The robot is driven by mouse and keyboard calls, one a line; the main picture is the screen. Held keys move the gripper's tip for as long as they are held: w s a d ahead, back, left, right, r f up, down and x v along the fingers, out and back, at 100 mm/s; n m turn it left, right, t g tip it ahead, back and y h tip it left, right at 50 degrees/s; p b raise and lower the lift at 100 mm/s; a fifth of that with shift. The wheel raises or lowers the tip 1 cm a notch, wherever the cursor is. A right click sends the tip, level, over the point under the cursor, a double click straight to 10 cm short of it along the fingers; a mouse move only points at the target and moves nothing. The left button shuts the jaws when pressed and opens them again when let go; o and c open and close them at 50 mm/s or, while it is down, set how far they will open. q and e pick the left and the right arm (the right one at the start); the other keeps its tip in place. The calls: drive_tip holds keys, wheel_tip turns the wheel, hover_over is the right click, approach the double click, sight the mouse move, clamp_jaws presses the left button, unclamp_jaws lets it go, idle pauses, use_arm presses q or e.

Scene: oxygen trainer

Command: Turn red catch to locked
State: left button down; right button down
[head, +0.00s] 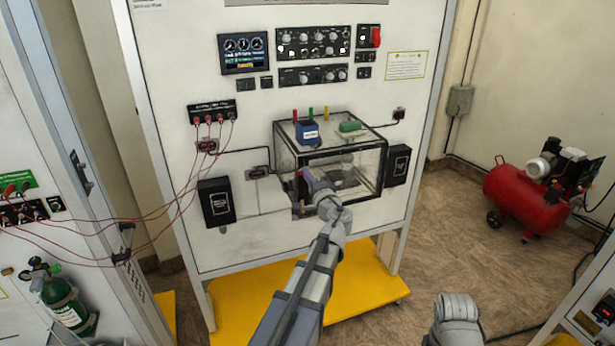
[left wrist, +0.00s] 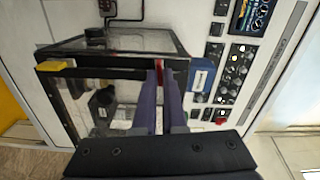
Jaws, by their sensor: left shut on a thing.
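The clear box (head: 330,155) with a dark frame is mounted on the front of the white panel. My left gripper (head: 309,176) reaches up to the box's front left edge. In the left wrist view its two purple fingers (left wrist: 161,88) are closed on the red catch (left wrist: 160,70), which shows as a small red piece between the fingertips. The fingers hide most of the catch, so I cannot tell its exact angle. My right gripper is out of view.
Red cables hang at left. A red compressor (head: 520,198) stands on the floor at right.

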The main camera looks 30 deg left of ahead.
use_arm(q)
drive_tip(key=shift+f+m, duration=0.1)
drive_tip(key=shift+m, duration=0.6)
drive_tip(key=c, duration=1)
unclamp_jaws()
drive_tip(key=shift+v, duration=3.95)
